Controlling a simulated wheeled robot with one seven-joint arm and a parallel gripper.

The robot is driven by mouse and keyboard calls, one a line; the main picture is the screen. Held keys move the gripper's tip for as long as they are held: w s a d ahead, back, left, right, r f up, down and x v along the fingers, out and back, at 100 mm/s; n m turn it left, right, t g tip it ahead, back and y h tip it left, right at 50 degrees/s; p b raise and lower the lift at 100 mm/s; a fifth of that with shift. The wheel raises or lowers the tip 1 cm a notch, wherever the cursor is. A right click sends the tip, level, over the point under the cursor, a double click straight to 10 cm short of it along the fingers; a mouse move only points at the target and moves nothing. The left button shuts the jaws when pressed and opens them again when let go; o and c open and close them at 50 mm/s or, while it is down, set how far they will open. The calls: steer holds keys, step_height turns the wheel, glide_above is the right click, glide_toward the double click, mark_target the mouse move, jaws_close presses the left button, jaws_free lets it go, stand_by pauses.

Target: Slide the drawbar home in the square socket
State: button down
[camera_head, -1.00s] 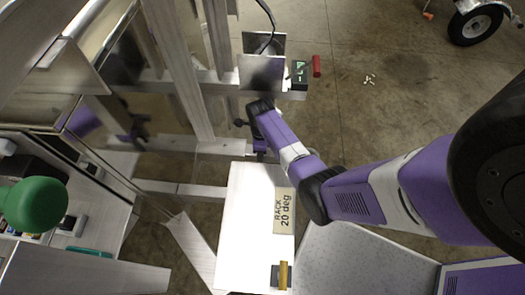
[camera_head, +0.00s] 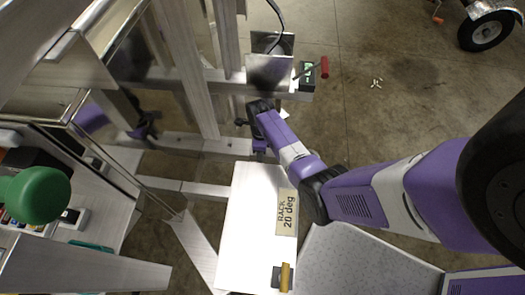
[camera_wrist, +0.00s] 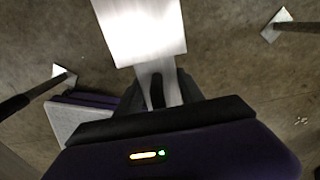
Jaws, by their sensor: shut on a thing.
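In the wrist view my gripper (camera_wrist: 163,88) is shut on a narrow pale metal bar (camera_wrist: 160,70), which I take to be the drawbar. The bar runs from between the dark fingers to a wider, bright white block or plate (camera_wrist: 140,28) at the top of the picture. I cannot tell whether the bar goes into that block or passes under it. No square socket opening can be made out. In the head view my purple wrist hides the fingers, below a metal plate (camera_head: 270,70) on an aluminium cross beam.
A dark box (camera_head: 307,77) with a green light and a red handle (camera_head: 324,67) sits right of the plate. A white board labelled "RACK 20 deg" (camera_head: 255,215) lies below. Aluminium uprights (camera_head: 197,70) and a shiny panel stand left.

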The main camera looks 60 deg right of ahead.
steer(key=shift+w+r, duration=0.1)
steer(key=shift+w, duration=0.1)
steer(key=c, duration=0.6)
jaws_free()
steer(key=shift+c, duration=0.2)
steer(key=shift+s, duration=0.2)
steer(key=shift+w+r+p, duration=0.1)
steer(key=shift+r+p, duration=0.95)
steer(key=shift+r, duration=2.8)
